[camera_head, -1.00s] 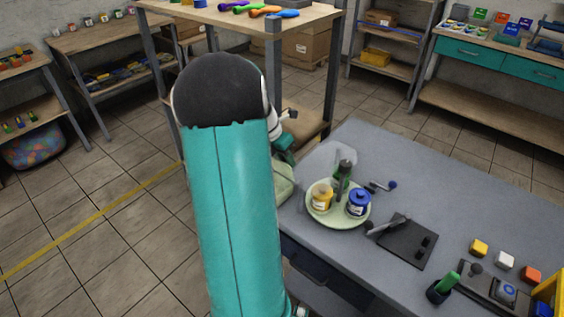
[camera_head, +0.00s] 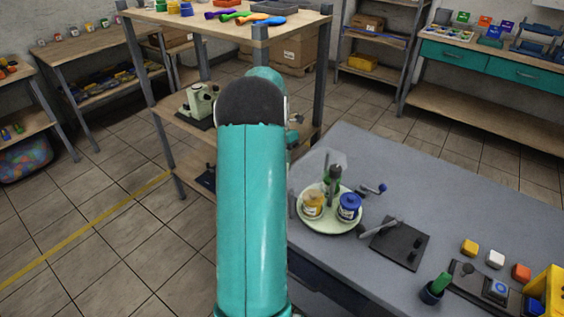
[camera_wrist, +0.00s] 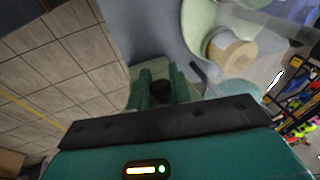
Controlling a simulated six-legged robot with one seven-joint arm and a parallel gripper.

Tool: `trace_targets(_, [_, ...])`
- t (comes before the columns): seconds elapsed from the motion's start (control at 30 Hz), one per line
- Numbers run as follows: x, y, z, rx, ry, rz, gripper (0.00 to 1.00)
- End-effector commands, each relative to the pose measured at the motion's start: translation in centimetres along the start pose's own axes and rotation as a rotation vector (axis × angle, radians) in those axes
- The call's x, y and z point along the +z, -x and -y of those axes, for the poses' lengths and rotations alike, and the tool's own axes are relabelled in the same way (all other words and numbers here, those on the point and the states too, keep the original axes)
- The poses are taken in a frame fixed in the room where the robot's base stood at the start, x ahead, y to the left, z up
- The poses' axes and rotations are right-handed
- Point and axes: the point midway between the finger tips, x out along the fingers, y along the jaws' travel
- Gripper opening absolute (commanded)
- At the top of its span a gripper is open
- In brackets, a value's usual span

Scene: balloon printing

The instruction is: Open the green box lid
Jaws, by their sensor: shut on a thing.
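In the wrist view my gripper (camera_wrist: 161,90) has its two green fingers closed around a small dark knob (camera_wrist: 160,93). Behind the knob is a pale green surface (camera_wrist: 150,70), which looks like the green box lid. I cannot tell whether the lid is raised. In the head view my own arm covers the box and nearly all of my gripper.
A pale green round tray (camera_head: 330,226) with a yellow jar (camera_head: 312,205) and a blue jar (camera_head: 349,207) stands on the grey table (camera_head: 450,190) near its left edge. A dark plate (camera_head: 400,243) lies beside it. A wooden shelf (camera_head: 175,118) stands behind my arm.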

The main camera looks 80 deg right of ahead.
Motion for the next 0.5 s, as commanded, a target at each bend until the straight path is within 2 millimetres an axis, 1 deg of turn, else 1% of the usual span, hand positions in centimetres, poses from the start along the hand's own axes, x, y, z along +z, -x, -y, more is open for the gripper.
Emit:
trace_targets(0.23, [0.05, -0.12, -0.05, 0.000, 0.000, 0.002, 0.00])
trace_targets(0.27, [0.05, -0.12, -0.05, 0.000, 0.000, 0.002, 0.27])
trace_targets(0.33, [0.04, -0.12, -0.03, 0.000, 0.000, 0.002, 0.40])
trace_targets(0.37, [0.04, -0.11, -0.03, 0.000, 0.000, 0.002, 0.42])
trace_targets(0.5, [0.02, -0.09, -0.01, -0.001, -0.001, 0.001, 0.42])
